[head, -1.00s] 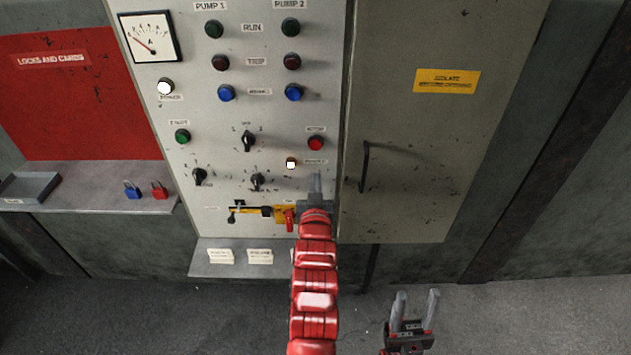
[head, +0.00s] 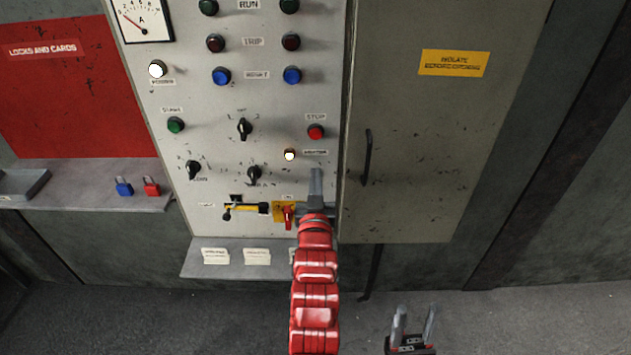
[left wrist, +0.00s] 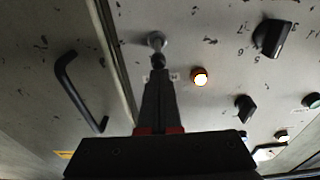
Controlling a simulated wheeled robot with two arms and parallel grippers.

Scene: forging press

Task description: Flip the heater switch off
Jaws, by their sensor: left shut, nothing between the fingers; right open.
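The panel's heater lamp (head: 289,155) is lit, with the heater label (head: 315,153) beside it. A small silver toggle with a round end (left wrist: 157,41) stands on the panel in the left wrist view, just beyond my fingertips. In the head view my left gripper and arm hide this spot. My left gripper (head: 315,172) is shut and empty, close to the panel below the lamp; its fingers also show in the left wrist view (left wrist: 158,72). Contact with the toggle cannot be told. My right gripper (head: 413,322) is open and empty, low over the floor.
A red handle (head: 289,217) on a yellow plate is close left of my left gripper. Rotary knobs (head: 254,174) and the red stop button (head: 316,132) surround it. A cabinet door with a dark handle (head: 367,158) is at right. A shelf (head: 90,196) holds padlocks.

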